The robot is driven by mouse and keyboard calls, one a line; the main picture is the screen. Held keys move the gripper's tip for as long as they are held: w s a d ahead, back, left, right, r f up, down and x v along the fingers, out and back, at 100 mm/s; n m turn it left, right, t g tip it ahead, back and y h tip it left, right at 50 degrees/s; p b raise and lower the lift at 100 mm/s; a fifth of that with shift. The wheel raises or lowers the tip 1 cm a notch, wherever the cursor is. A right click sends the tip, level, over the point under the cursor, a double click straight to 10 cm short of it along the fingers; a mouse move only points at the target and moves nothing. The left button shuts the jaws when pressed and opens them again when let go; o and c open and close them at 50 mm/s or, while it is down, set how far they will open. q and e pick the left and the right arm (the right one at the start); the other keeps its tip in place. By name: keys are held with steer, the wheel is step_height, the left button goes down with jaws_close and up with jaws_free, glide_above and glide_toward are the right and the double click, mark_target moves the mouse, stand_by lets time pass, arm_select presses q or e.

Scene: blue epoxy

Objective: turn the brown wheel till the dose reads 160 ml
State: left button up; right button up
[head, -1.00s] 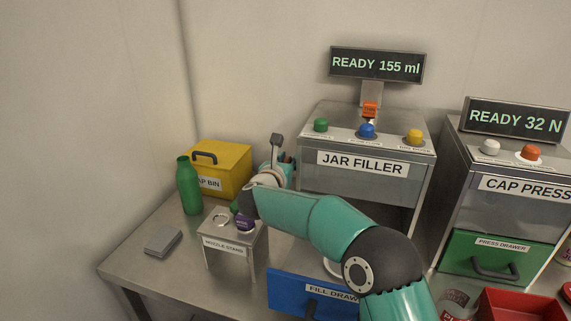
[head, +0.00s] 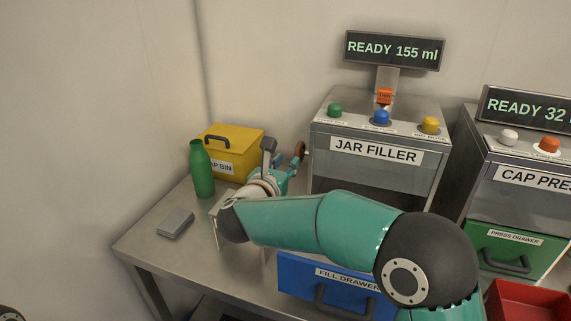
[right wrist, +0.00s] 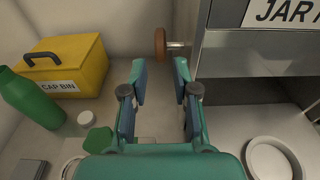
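The brown wheel (head: 301,150) sticks out on a short shaft from the left side of the jar filler (head: 340,170). It is seen nearly edge-on in the right wrist view (right wrist: 160,44), ahead of my fingers. The display (head: 393,50) above the filler reads READY 155 ml. My right gripper (right wrist: 160,76) is open and empty, its two fingers spread with the wheel lined up between them and apart from it. In the head view my right arm hides part of the gripper and of the filler's front. My left gripper is not in view.
A yellow cap bin (head: 240,145) and a green bottle (head: 201,170) stand left of my gripper. A grey block (head: 175,222) lies on the table. The blue fill drawer (head: 300,280) is below my arm. The cap press (head: 520,200) stands to the right.

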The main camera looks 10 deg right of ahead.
mark_target(298, 147)
steer(key=s+a+f+t+b, duration=0.1)
steer(key=s+a+f+b, duration=0.15)
steer(key=s+b, duration=0.2)
steer(key=shift+h, duration=0.4)
steer(key=p+x, duration=0.1)
steer(key=x, duration=0.4)
steer(key=r+p+x, duration=0.1)
steer(key=p+x, duration=0.1)
steer(key=x, duration=0.3)
steer(key=p+x, duration=0.1)
steer(key=x, duration=0.4)
steer(key=shift+w+r+p, duration=0.35)
steer(key=shift+w+r, duration=0.05)
steer(key=shift+w+d+f, duration=0.1)
steer(key=shift+w+d, duration=0.25)
steer(key=shift+w, duration=0.15)
jaws_close()
